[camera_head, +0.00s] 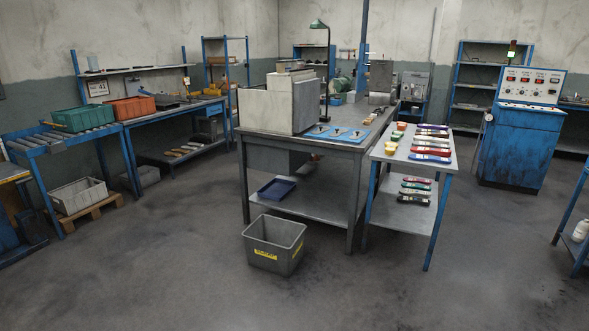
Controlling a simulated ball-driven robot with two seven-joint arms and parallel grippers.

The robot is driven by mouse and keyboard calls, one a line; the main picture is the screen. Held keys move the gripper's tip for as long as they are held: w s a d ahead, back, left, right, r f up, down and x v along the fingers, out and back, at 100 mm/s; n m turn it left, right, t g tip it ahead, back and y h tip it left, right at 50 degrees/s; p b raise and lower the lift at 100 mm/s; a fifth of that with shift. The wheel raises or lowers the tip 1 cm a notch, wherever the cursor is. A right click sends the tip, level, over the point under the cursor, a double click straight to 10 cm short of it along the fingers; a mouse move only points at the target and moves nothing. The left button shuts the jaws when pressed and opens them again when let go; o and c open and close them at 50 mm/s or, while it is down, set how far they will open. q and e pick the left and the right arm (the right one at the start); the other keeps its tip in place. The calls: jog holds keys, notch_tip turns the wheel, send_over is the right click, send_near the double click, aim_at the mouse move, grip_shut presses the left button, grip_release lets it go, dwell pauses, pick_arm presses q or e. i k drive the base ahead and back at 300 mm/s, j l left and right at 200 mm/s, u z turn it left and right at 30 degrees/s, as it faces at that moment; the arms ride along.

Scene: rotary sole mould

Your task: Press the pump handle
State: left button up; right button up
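I cannot pick out a pump handle for certain in the head view. A small white bottle (581,231) stands on the low shelf of a blue-legged bench at the right edge; it is too small and cut off to tell whether it has a pump top. A grey mould machine block (290,104) stands on the central metal table (352,177), with a blue plate (337,134) carrying small dark parts beside it. Neither of my grippers shows in this view.
A side table (389,158) holds colourful soles. A grey bin (274,243) stands on the floor before the central table. A blue control cabinet (521,146) stands at right. Roller bench with green crate (84,118) is at left.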

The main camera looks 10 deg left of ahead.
aim_at(23, 182)
jog(key=i+z, duration=0.45)
jog(key=i, duration=0.9)
jog(key=i+j+u, duration=0.1)
jog(key=i+u, duration=0.85)
jog(key=i+l+u, duration=0.15)
jog(key=i+u, duration=0.15)
jog(key=u, duration=0.2)
jog(key=i+j+u, duration=0.2)
jog(key=i+u, duration=0.65)
jog(key=i, duration=0.15)
jog(key=i+u, duration=0.45)
jog(key=i+z, duration=0.1)
jog(key=i, duration=0.6)
jog(key=i+z, duration=0.1)
jog(key=i, duration=0.55)
jog(key=i+j+z, duration=0.1)
jog(key=i, duration=0.55)
jog(key=i+j+z, duration=0.1)
jog(key=i, duration=0.6)
jog(key=i+l+z, duration=0.2)
jog(key=i, duration=0.7)
jog(key=i+j+z, duration=0.15)
jog(key=i, duration=0.7)
jog(key=i+j+z, duration=0.2)
jog(key=i, duration=0.7)
jog(key=l, duration=0.1)
